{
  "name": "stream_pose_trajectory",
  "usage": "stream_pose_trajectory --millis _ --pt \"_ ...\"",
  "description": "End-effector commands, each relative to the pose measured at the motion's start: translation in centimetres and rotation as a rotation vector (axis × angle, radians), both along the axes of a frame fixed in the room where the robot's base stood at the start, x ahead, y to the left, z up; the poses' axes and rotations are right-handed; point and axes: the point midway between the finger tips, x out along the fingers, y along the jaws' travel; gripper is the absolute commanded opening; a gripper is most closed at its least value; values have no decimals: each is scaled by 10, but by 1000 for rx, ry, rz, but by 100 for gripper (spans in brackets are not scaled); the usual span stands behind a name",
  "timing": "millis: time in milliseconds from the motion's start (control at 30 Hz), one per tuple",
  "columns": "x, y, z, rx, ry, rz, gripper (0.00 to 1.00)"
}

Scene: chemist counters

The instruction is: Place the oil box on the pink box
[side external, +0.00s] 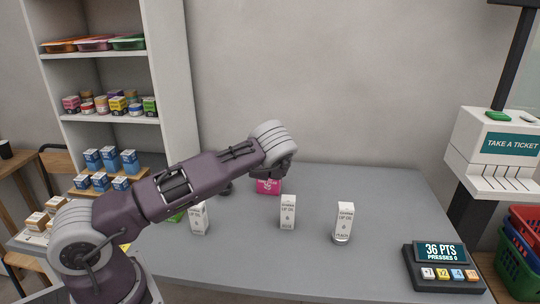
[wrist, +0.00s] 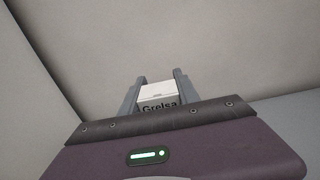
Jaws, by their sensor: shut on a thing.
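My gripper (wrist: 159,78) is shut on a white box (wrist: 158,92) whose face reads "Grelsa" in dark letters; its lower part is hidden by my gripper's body. In the side external view the held box and the fingers are hidden by my wrist. A pink box (side external: 268,187) shows just below my wrist, its upper part covered. Three upright white lip oil boxes stand on the counter: one left (side external: 199,218), one in the middle (side external: 288,212) and one right (side external: 344,222). I cannot tell whether the held box is of the same kind.
The grey counter (side external: 390,190) is clear at the back right. A points display with buttons (side external: 444,268) stands at the front right, a ticket machine (side external: 497,150) beyond it. A shelf unit (side external: 110,60) with small goods stands at the left. A green item (side external: 175,217) is partly behind my arm.

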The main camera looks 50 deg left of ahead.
Motion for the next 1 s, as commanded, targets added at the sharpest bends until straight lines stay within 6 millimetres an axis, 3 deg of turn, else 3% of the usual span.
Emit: stream_pose_trajectory --millis 300,600,633,700,733,1000 --pt "0 0 -48 0 -1 0 0" --pt "0 0 -50 -1 -2 1 0" --pt "0 0 -51 -1 -2 1 42" --pt "0 0 -50 -1 -2 1 55" --pt "0 0 -50 -1 -2 1 59" --pt "0 0 -50 -1 -2 0 59"
